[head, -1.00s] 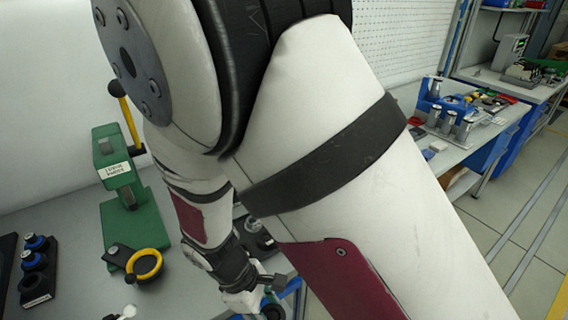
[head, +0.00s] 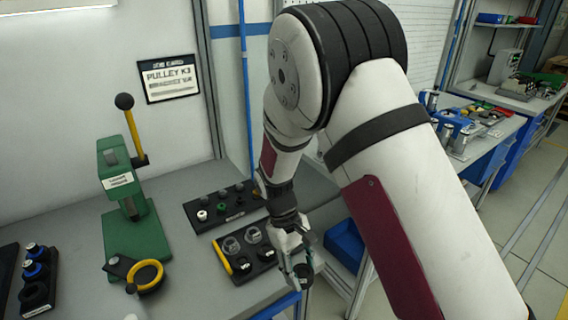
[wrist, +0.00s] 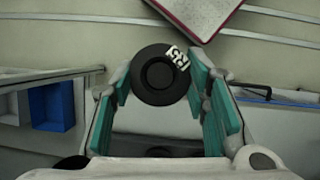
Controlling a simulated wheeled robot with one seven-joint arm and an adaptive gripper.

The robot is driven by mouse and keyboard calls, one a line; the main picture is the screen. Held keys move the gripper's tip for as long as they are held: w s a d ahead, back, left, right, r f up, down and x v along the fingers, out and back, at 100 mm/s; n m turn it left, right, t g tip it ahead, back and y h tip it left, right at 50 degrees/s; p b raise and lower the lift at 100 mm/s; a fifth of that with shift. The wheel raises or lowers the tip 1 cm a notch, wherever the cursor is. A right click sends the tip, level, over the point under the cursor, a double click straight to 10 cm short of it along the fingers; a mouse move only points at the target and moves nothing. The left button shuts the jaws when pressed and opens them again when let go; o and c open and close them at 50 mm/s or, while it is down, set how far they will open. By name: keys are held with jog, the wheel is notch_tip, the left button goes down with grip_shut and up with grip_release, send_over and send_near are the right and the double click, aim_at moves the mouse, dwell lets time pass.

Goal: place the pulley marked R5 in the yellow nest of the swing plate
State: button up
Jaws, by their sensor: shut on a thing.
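My gripper (head: 302,258) is shut on a dark round pulley (wrist: 160,75), held in the air off the table's right side. The swing plate (head: 118,266) is black and lies at the foot of a green press (head: 127,222). Its yellow nest (head: 158,267) is a ring, open and empty-looking, left of my gripper.
A black tray with clear-covered round parts and a yellow edge (head: 231,257) lies between the nest and my gripper. Behind it is a rack of small parts (head: 198,224). A stand with blue and black rings (head: 39,290) is at left. A blue bin (head: 344,243) is at right.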

jog(key=w+d+r+m+g+y, duration=0.1)
jog(key=w+d+r+m+y, duration=0.2)
jog(key=w+d+m, duration=0.4)
jog(key=w+d, duration=0.3)
jog(key=d, duration=0.5)
jog(key=shift+w+r+m, duration=0.15)
jog(key=shift+w+m, duration=0.1)
jog(key=shift+m, duration=0.15)
